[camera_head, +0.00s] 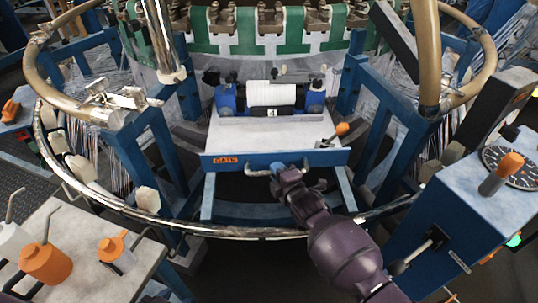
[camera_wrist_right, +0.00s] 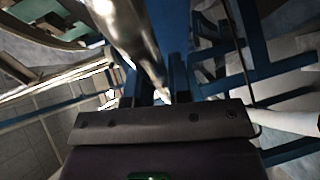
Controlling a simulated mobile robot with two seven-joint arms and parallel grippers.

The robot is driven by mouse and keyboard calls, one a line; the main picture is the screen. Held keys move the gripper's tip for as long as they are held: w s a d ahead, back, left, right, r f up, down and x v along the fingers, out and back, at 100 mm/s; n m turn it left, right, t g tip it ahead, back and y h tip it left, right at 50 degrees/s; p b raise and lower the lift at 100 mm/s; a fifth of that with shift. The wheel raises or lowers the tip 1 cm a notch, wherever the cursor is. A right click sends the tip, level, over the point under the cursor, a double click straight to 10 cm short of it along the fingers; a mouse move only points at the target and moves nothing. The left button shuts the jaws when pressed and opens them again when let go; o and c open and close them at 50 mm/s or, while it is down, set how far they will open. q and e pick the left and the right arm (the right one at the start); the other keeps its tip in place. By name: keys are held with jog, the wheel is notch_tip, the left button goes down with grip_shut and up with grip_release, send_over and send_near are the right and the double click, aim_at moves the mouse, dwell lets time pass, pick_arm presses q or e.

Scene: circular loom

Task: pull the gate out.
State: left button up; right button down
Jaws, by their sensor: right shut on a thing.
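The gate is a blue front bar (camera_head: 240,160) with an orange "GATE" label, at the front of a pale grey plate (camera_head: 250,132) in the middle of the head view. A thin metal handle (camera_head: 258,172) runs along its front face. My right gripper (camera_head: 279,170) reaches up from below and is shut on this handle, right of its middle. In the right wrist view the two dark fingers (camera_wrist_right: 163,92) show, but what lies between them is hard to make out. My left gripper is not in view.
A white roll in a blue holder (camera_head: 272,95) and an orange-tipped lever (camera_head: 341,129) sit on the plate. A large metal ring (camera_head: 236,232) curves below the gate. A blue dial box (camera_head: 470,205) stands right; a table with orange-topped items (camera_head: 75,235) stands left.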

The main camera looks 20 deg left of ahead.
pick_arm(q)
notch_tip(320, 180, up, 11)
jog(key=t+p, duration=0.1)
jog(key=p, duration=1)
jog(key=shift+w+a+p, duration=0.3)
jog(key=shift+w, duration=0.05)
pick_arm(e)
jog(key=s+d, duration=0.5)
jog(key=s, duration=0.8)
jog(key=s+d, duration=0.5)
jog(key=s, duration=0.8)
jog(key=shift+s+f, duration=0.15)
jog(key=shift+s, duration=0.15)
jog(key=c, duration=1.5)
grip_release()
jog(key=o, duration=0.4)
jog(key=shift+s, duration=0.1)
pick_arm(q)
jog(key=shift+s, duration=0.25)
pick_arm(e)
jog(key=shift+o, duration=0.2)
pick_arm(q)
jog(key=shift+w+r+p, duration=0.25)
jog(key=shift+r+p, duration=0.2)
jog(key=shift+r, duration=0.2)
pick_arm(e)
jog(key=v, duration=1)
jog(key=shift+s+d+r, duration=0.2)
jog(key=shift+d+r, duration=0.1)
